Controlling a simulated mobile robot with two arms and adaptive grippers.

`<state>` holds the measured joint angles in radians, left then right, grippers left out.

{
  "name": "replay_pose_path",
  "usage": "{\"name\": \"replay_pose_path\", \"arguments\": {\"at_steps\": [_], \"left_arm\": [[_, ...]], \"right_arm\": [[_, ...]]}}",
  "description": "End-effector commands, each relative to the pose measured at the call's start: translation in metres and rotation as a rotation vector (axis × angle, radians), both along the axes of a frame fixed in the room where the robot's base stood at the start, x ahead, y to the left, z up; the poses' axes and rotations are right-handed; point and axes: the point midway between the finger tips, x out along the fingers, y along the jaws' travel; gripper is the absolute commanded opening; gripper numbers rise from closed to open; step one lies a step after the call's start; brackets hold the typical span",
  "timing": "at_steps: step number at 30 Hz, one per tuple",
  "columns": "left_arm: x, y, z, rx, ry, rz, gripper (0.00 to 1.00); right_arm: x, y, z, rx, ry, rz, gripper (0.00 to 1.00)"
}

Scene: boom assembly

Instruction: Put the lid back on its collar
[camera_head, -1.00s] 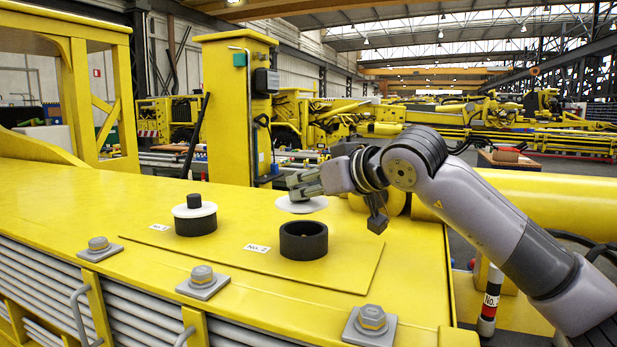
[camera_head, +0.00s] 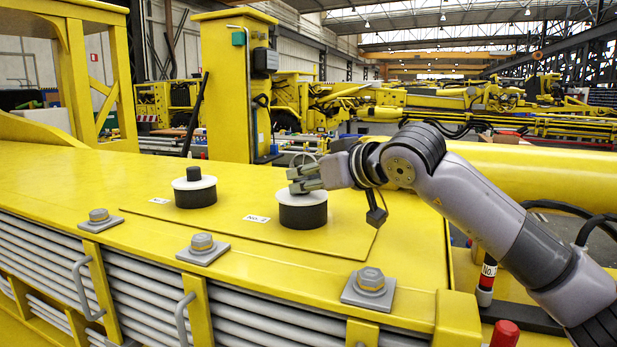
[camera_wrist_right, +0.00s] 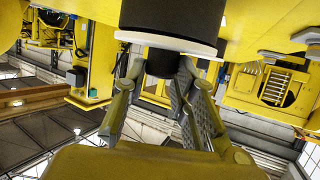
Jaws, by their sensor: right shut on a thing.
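The white disc lid (camera_head: 316,197) is on the black No. 2 collar (camera_head: 302,217), level and covering its opening. I see no clear gap between them. My right gripper (camera_head: 303,180) is shut on the lid's knob from above; the knob is mostly hidden by the fingers in the head view. The right wrist view is upside down: the black knob (camera_wrist_right: 160,64) sits between the fingers of the gripper (camera_wrist_right: 160,74), with the lid (camera_wrist_right: 166,43) and the dark collar (camera_wrist_right: 172,14) above it in the picture. My left gripper is not in view.
A second black collar (camera_head: 196,198) with a white lid and black knob stands to the left on the same yellow plate (camera_head: 255,232). Bolted pads (camera_head: 201,248) line the front edge. The deck at left is clear.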

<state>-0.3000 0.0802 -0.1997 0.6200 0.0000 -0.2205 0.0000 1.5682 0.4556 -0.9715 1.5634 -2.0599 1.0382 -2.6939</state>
Motion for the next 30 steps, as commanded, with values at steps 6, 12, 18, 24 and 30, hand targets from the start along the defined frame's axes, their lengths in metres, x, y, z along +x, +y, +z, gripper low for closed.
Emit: {"name": "replay_pose_path", "arguments": {"at_steps": [6, 12, 18, 24, 30], "left_arm": [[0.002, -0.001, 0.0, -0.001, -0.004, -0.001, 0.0], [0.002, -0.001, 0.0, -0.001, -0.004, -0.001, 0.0], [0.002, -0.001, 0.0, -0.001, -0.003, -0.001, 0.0], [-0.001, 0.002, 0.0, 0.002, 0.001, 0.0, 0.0], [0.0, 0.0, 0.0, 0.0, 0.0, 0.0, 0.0]], "right_arm": [[0.001, 0.0, 0.002, 0.002, -0.005, -0.002, 0.36], [0.001, 0.0, 0.002, 0.001, -0.004, -0.002, 0.49], [0.001, 0.0, 0.002, 0.001, -0.004, -0.002, 0.49], [-0.005, -0.006, 0.004, 0.0, -0.004, -0.003, 0.49], [-0.032, -0.028, 0.017, 0.0, -0.007, -0.004, 0.49]]}}
